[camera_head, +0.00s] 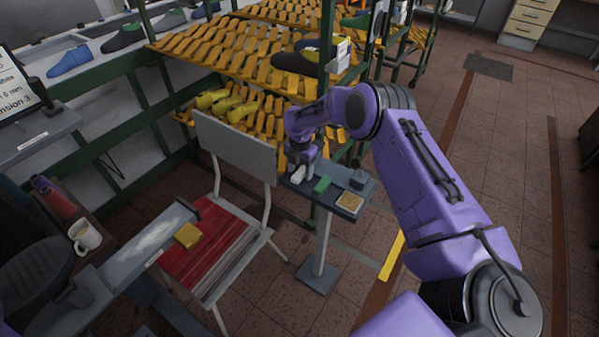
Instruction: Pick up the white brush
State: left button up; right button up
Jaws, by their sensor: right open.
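A small whitish object (298,174), which looks like the white brush, lies at the left end of a small dark stand (328,197). My right gripper (301,163) is open and points down just above it. The gripper and wrist partly hide this object, and I cannot tell whether the fingers touch it. My left gripper is not in view.
On the same stand are a green block (322,185), a dark item (358,180) and a tan square piece (350,202). A chair with a red seat (208,246) stands close to the left. Yellow slatted racks (225,50) rise behind.

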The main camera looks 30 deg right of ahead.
jog(key=shift+d+f, duration=0.2)
jog(key=shift+f, duration=0.75)
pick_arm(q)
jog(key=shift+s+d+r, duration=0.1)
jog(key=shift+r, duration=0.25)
pick_arm(e)
jog(key=shift+s, duration=0.15)
jog(key=shift+a, duration=0.1)
jog(key=c, duration=1)
jog(key=shift+c, duration=0.2)
jog(key=shift+r, duration=0.1)
